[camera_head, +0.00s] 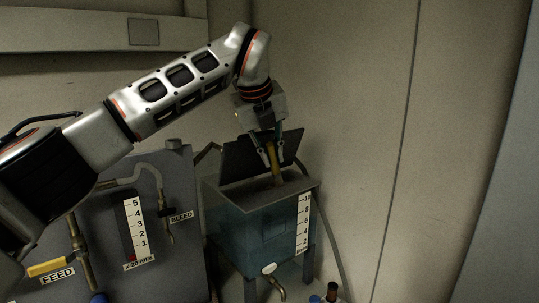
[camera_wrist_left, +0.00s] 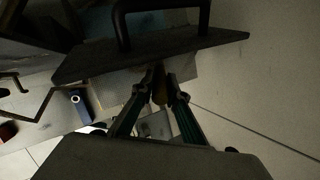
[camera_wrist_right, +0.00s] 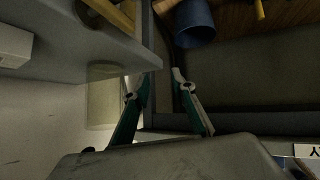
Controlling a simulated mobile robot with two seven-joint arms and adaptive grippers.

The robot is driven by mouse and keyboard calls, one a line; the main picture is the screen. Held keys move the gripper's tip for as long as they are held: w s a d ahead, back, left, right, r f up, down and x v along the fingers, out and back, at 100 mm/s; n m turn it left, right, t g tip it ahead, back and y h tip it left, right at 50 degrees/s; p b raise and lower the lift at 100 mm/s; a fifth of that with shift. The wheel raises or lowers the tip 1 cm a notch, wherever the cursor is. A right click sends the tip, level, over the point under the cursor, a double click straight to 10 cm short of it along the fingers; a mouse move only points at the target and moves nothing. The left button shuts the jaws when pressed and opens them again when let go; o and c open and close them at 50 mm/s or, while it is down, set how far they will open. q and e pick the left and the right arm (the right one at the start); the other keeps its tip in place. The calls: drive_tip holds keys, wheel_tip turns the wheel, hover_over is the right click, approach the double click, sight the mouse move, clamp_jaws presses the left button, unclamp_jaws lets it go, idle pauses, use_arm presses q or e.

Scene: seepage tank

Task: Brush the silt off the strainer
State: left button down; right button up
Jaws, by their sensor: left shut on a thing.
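My left gripper (camera_head: 272,160) is shut on the yellow-brown handle of a brush (camera_head: 275,166), which points down into the open top of the tank (camera_head: 245,225). The dark tank lid (camera_head: 235,158) stands raised behind the gripper. In the left wrist view the lid (camera_wrist_left: 190,47) with its black handle crosses above the fingers, and the brush (camera_wrist_left: 160,88) shows dimly between them. The brush's lower end is hidden in the tank, and I cannot make out the strainer or silt. My right gripper (camera_wrist_right: 163,74) shows only in the right wrist view, open, with nothing between its fingertips.
A grey panel (camera_head: 185,235) with FEED and BLEED labels, pipes and a scale stands left of the tank. A tap (camera_head: 270,270) is at the tank's lower front. In the right wrist view a blue cup (camera_wrist_right: 194,22) lies in a dark-edged tray (camera_wrist_right: 250,123).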

use_arm(q)
drive_tip(key=shift+d, duration=0.1)
drive_tip(key=shift+w+d, duration=0.65)
drive_tip(key=shift+d, duration=0.2)
use_arm(e)
drive_tip(key=shift+a, duration=0.15)
use_arm(q)
drive_tip(key=shift+s+a+b, duration=0.2)
drive_tip(key=shift+a+b, duration=0.15)
drive_tip(key=shift+b, duration=0.2)
drive_tip(key=shift+s+a+b, duration=0.5)
drive_tip(key=shift+s+b, duration=0.05)
drive_tip(key=shift+b, duration=0.3)
use_arm(e)
drive_tip(key=shift+w+d+f, duration=0.1)
drive_tip(key=shift+d+f, duration=0.1)
drive_tip(key=shift+f, duration=0.5)
drive_tip(key=shift+w+d, duration=0.1)
drive_tip(key=shift+w, duration=0.05)
drive_tip(key=shift+w, duration=0.1)
